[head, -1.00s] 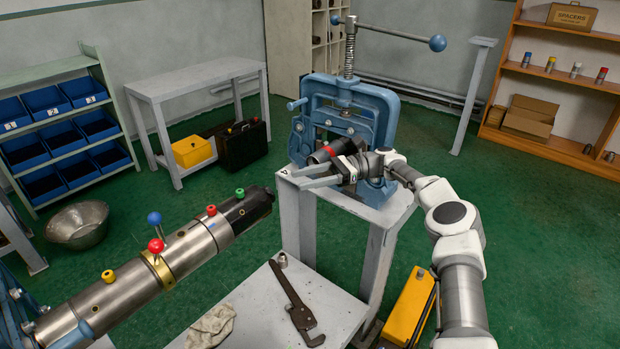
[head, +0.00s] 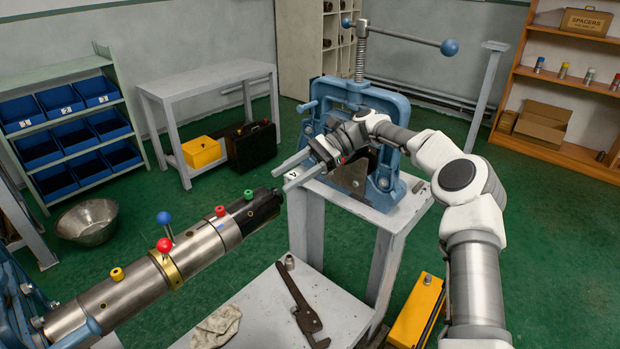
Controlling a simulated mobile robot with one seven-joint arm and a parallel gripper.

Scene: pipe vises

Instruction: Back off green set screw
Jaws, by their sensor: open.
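The green set screw (head: 249,195) sits on top of the steel pipe assembly (head: 137,287), near its black right end (head: 266,205). A red screw (head: 220,211) is just left of it on the same pipe. My gripper (head: 281,177) is open and empty. Its two fingers point left and down toward the pipe's black end, a short way to the right of the green screw and apart from it in the picture.
The blue pipe vise (head: 365,100) stands on a grey stand behind my gripper. A low grey table (head: 340,308) below holds a pipe wrench (head: 299,305), a rag (head: 217,327) and a small metal fitting (head: 290,261). A yellow case (head: 418,310) is on the floor.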

